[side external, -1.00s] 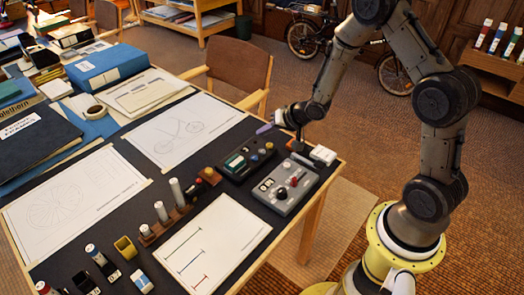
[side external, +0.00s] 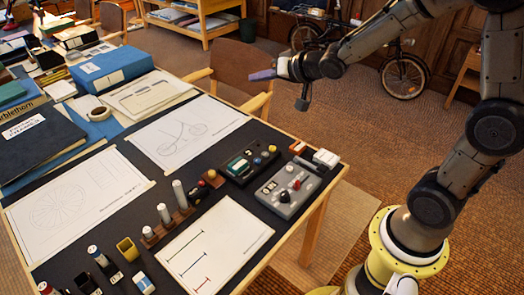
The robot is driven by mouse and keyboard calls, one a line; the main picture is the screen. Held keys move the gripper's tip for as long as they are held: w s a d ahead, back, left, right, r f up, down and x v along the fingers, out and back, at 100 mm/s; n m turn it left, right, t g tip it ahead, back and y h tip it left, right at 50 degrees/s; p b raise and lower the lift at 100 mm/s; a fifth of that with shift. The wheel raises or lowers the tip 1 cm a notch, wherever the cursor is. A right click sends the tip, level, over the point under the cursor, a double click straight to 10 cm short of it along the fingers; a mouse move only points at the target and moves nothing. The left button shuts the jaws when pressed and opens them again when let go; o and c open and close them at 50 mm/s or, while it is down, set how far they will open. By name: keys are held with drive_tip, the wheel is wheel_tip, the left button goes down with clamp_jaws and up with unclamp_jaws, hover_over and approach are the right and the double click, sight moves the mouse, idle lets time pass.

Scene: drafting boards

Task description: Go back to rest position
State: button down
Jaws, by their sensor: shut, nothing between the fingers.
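My gripper (side external: 264,75) is in the air at the upper middle of the side external view, above the table's far right corner and in front of the chair. Its fingers point left and are shut with nothing held. A dark part hangs below my wrist. The drafting table (side external: 255,272) lies below and to the left of my gripper, and the gripper touches nothing on it.
A grey control box (side external: 287,190) and a black button box (side external: 250,163) stand near the table's right edge. A wooden rack of pegs (side external: 165,228) stands left of them. A brown chair (side external: 240,70) is behind the table. The floor to the right is mostly clear.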

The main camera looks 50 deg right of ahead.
drive_tip(key=s+a+r+n+h, duration=0.1)
drive_tip(key=s+r, duration=0.4)
drive_tip(key=s, duration=0.2)
drive_tip(key=s+a+r+n, duration=0.1)
drive_tip(key=s+r, duration=0.3)
drive_tip(key=s, duration=0.4)
drive_tip(key=s+a+f+n+g, duration=0.1)
drive_tip(key=s+f+n+g, duration=0.1)
drive_tip(key=s, duration=0.5)
drive_tip(key=s+f+n+g, duration=0.2)
drive_tip(key=s+f+g, duration=0.2)
drive_tip(key=s, duration=0.4)
drive_tip(key=shift+s+a+f+g+y, duration=0.3)
drive_tip(key=shift+a+f+g+y, duration=0.1)
drive_tip(key=shift+f, duration=0.35)
